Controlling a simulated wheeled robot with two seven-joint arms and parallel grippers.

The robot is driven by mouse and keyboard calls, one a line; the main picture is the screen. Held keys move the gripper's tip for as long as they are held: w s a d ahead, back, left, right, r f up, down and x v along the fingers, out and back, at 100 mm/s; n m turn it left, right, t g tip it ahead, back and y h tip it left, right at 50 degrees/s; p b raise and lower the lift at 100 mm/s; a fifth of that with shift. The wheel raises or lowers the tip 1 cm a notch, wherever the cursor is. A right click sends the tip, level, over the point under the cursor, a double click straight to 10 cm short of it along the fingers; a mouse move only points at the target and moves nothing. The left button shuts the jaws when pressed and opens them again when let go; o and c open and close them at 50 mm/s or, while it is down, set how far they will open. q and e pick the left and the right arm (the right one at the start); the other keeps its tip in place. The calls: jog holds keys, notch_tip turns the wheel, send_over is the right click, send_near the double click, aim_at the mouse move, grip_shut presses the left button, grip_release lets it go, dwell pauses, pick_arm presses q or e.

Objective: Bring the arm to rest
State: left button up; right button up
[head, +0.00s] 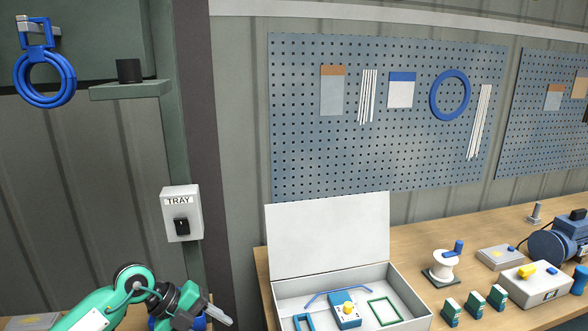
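My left arm, green and black, comes in at the bottom left of the head view. Its gripper (219,314) is low in the picture, left of the white box and below the TRAY switch box. The grey fingers point to the lower right, and the angle does not show whether they are apart or together. A blue thing (199,323) shows partly behind the gripper; I cannot tell whether they touch. My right gripper is out of view.
An open white box (407,299) with a blue device (345,316) and frames inside stands on the wooden bench (459,258). Small green-and-white boxes (475,304), a white spool (445,262) and a blue motor (556,245) are to the right. The TRAY switch box (182,213) is on the wall.

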pick_arm(q)
jog(key=s+d+r+n+t+h, duration=0.3)
jog(key=d+r+t+h, duration=0.3)
jog(key=d+r+h, duration=0.35)
jog(key=a+f+n+t+y, duration=0.4)
jog(key=a+n+t+y, duration=0.85)
jog(key=n, duration=0.75)
jog(key=s+a+f+n+g+y, duration=0.2)
jog(key=s+f+g+y, duration=0.1)
jog(key=f, duration=0.2)
jog(key=s+a+f+n+g+y, duration=0.1)
jog(key=s+f+n+g+y, duration=0.1)
jog(key=f+n+y, duration=0.3)
jog(key=s+f+m+g+h, duration=0.1)
jog(key=s+f+g, duration=0.45)
jog(key=s, duration=0.45)
jog(key=s+f+m+g+h, duration=0.1)
jog(key=s+f+g+h, duration=0.1)
jog(key=s+f+g, duration=0.65)
jog(key=s+f+t, duration=0.2)
jog(key=s+f, duration=0.1)
jog(key=f, duration=2.7)
jog(key=s+a+f+g, duration=0.1)
jog(key=s+a+f, duration=0.1)
jog(key=s+f, duration=1.7)
jog(key=shift+s+a+f+g+y, duration=0.2)
jog(key=shift+a+f+g+y, duration=0.1)
jog(key=shift+a+g, duration=0.05)
